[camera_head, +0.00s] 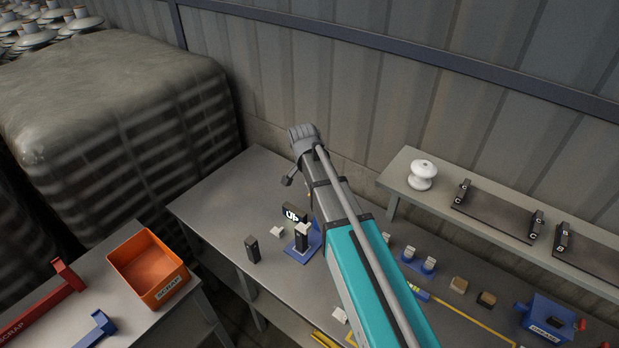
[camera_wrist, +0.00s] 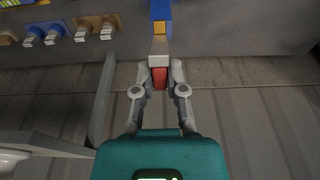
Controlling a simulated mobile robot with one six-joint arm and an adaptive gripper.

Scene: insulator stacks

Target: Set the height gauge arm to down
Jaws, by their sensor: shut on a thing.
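The wrist view shows my gripper (camera_wrist: 159,72) with its two grey fingers closed around a red piece (camera_wrist: 158,79). A grey block, a yellow part and a blue post (camera_wrist: 160,10) line up beyond it; together they look like the height gauge and its arm. In the head view, a black panel reading "UP" (camera_head: 294,214) stands by a blue base (camera_head: 303,250) with a dark and white upright on the bench. My own arm covers much of that area there, so the gripper's fingers and the gauge arm's angle are not clear.
On the bench (camera_head: 232,205), a dark block (camera_head: 252,248) stands left of the blue base. Small blue, tan and dark fixtures sit to the right. A raised shelf (camera_head: 409,165) carries a white insulator (camera_head: 423,174) and dark racks. An orange scrap bin (camera_head: 150,268) stands at left.

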